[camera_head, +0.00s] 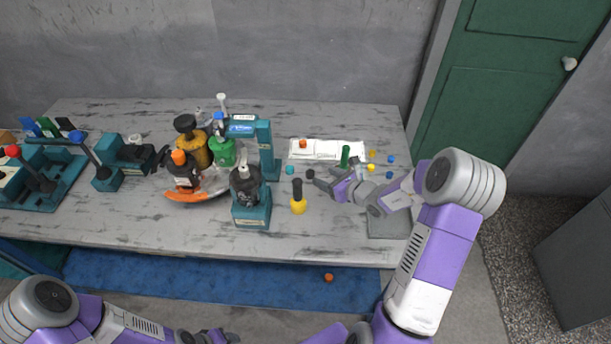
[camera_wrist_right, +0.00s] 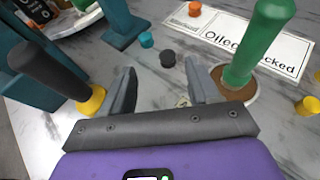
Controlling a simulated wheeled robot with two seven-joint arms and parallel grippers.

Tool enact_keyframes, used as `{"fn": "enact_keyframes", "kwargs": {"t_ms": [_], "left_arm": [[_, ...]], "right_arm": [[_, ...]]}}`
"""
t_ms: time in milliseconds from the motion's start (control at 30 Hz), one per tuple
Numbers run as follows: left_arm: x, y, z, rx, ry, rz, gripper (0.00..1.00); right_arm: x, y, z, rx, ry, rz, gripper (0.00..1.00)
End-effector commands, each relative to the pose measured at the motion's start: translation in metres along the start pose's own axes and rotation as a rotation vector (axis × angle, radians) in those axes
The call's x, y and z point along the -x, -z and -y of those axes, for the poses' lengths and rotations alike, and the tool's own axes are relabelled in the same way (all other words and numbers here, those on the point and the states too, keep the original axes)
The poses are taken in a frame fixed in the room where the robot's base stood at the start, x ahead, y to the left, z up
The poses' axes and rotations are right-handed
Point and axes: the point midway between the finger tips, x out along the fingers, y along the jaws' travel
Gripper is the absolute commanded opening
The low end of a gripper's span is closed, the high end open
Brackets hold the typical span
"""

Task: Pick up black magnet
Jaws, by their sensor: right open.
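The black magnet (camera_head: 310,173) is a small dark disc on the grey marbled table, right of the teal upright stand. It also shows in the right wrist view (camera_wrist_right: 168,58), just beyond the fingertips and roughly between their lines. My right gripper (camera_head: 325,181) is open and empty, low over the table just right of the magnet in the head view. In the right wrist view its two fingers (camera_wrist_right: 160,78) are spread apart and apart from the magnet. My left gripper (camera_head: 210,337) is at the bottom edge of the head view, partly cut off, with its jaws unclear.
A teal disc (camera_head: 289,170) lies left of the magnet. A green handle (camera_head: 345,155) stands close beside my right gripper. A black-and-yellow handle (camera_head: 298,200) stands nearer the front. A white label strip (camera_head: 325,149) with an orange disc (camera_head: 303,144) lies behind. A teal stand (camera_head: 265,150) rises left.

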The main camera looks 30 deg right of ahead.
Motion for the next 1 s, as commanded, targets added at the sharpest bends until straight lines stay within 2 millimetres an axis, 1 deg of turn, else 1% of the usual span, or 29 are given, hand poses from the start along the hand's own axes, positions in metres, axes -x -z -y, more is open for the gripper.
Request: {"fn": "enact_keyframes", "kwargs": {"t_ms": [33, 133, 267, 467, 633, 733, 833, 1000], "left_arm": [[-0.012, 0.001, 0.004, 0.0, 0.0, -0.001, 0.54], [-0.018, 0.001, 0.007, 0.0, 0.0, -0.001, 0.54], [-0.021, 0.001, 0.008, 0.0, 0.0, -0.001, 0.54], [-0.025, 0.002, 0.009, 0.0, 0.0, -0.001, 0.54], [-0.033, 0.002, 0.012, 0.0, 0.0, -0.001, 0.54], [-0.035, 0.002, 0.013, 0.0, 0.0, -0.001, 0.54], [-0.036, 0.002, 0.013, 0.0, 0.0, -0.001, 0.54], [-0.036, 0.002, 0.013, 0.0, 0.0, -0.001, 0.54]], "right_arm": [[-0.005, 0.012, 0.0, 0.0, -0.001, 0.0, 0.61], [-0.008, 0.018, -0.001, 0.001, -0.002, 0.0, 0.61], [-0.017, 0.019, -0.001, 0.002, -0.003, 0.001, 0.61], [-0.038, 0.021, 0.001, 0.002, -0.003, 0.0, 0.61], [-0.064, 0.027, 0.007, 0.001, -0.003, 0.0, 0.61], [-0.077, 0.025, 0.007, 0.002, -0.004, 0.001, 0.61], [-0.083, 0.025, 0.007, 0.002, -0.003, -0.001, 0.61], [-0.084, 0.025, 0.007, 0.002, -0.002, -0.001, 0.61]]}}
